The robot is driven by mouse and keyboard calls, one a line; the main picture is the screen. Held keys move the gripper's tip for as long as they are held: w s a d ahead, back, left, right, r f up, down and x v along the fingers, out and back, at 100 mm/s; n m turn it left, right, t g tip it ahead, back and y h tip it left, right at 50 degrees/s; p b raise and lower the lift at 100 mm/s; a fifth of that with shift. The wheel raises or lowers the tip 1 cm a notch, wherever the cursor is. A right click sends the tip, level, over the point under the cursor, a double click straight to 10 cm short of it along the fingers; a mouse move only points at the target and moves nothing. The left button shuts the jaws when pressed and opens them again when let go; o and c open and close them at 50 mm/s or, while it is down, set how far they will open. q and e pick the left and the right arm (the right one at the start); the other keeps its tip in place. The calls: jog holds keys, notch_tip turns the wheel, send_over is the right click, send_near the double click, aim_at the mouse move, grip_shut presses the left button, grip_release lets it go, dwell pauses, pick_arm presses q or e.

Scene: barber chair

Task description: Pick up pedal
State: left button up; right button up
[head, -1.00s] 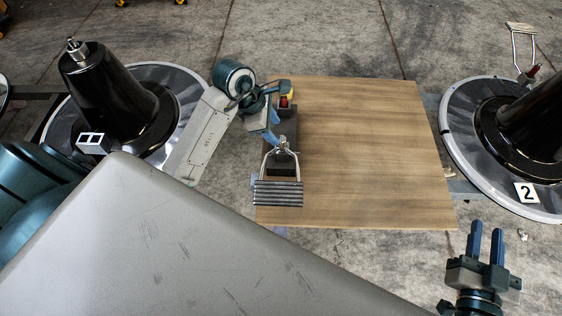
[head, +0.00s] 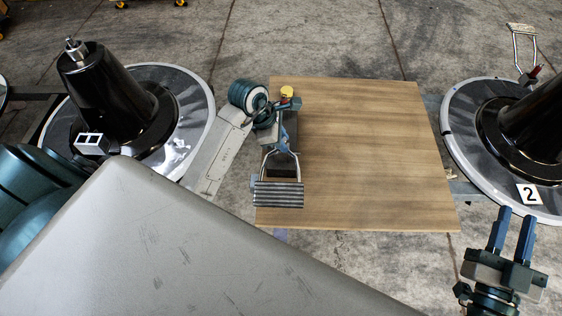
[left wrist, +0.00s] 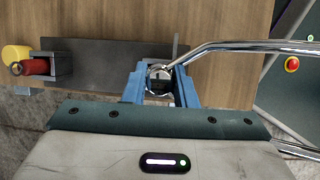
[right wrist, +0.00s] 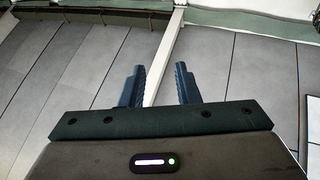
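The pedal has a ribbed dark plate (head: 278,194) and a bent chrome frame. It sits at the left side of the wooden board (head: 370,150). My left gripper (head: 284,145) is at the far end of the chrome frame. In the left wrist view, its blue fingers (left wrist: 161,80) stand apart on either side of the pedal's chrome and black joint (left wrist: 159,75). Whether they touch it is hard to see. The chrome tube (left wrist: 240,47) runs off to the right. My right gripper (head: 514,235) is open and empty, also in the right wrist view (right wrist: 158,85).
A black chair base on a round plate (head: 190,110) stands left, another (head: 470,150) right, with a "2" tag (head: 528,195). A red and yellow button (head: 287,93) sits beyond my left gripper. Most of the board is clear.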

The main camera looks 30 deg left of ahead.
pick_arm(q)
grip_shut()
jog(key=shift+r, duration=0.1)
